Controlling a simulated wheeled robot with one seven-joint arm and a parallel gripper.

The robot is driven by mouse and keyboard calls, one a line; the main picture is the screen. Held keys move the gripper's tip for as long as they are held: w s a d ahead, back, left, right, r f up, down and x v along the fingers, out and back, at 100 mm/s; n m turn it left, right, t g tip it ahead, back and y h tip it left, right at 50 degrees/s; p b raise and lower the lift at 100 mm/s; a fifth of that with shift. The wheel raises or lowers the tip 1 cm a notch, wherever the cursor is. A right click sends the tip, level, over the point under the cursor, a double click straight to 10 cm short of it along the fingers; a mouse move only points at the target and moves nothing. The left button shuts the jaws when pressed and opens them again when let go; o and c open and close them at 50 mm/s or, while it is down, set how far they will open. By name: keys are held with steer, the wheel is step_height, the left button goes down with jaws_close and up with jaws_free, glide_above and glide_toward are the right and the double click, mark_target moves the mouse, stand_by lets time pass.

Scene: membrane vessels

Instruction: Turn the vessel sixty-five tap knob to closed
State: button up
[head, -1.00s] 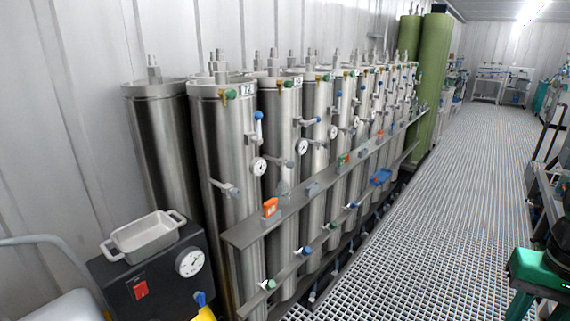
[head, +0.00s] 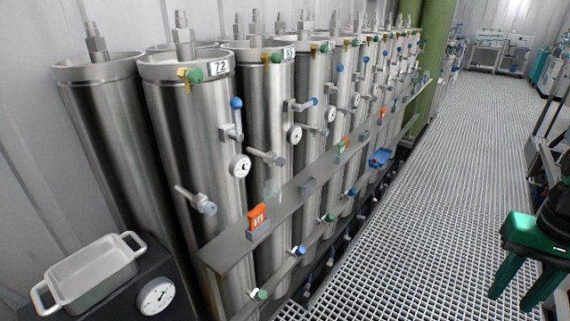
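Vessel sixty-five (head: 262,120) is a tall steel cylinder, second in the front row, with a small number plate (head: 289,52) near its top. A green knob (head: 277,57) sits beside the plate. I cannot tell which of these is the tap knob. My gripper (head: 513,298) has green fingers pointing down, spread apart and empty, far right over the grating, away from the vessels.
Vessel seventy-two (head: 195,145) stands nearest, its blue lever (head: 236,112) upright. A pale tray (head: 90,272) sits at lower left. The grating floor (head: 430,200) is clear.

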steer(key=shift+o, duration=0.5)
steer(key=shift+s+r, duration=0.15)
steer(key=shift+s, duration=0.15)
steer(key=n+t+y, duration=1.1)
steer(key=n+y, duration=0.3)
steer(key=n, duration=0.5)
glide_toward(284, 163)
steer(key=x, duration=0.9)
steer(key=shift+w+a+r, duration=0.1)
steer(key=shift+a, duration=0.1)
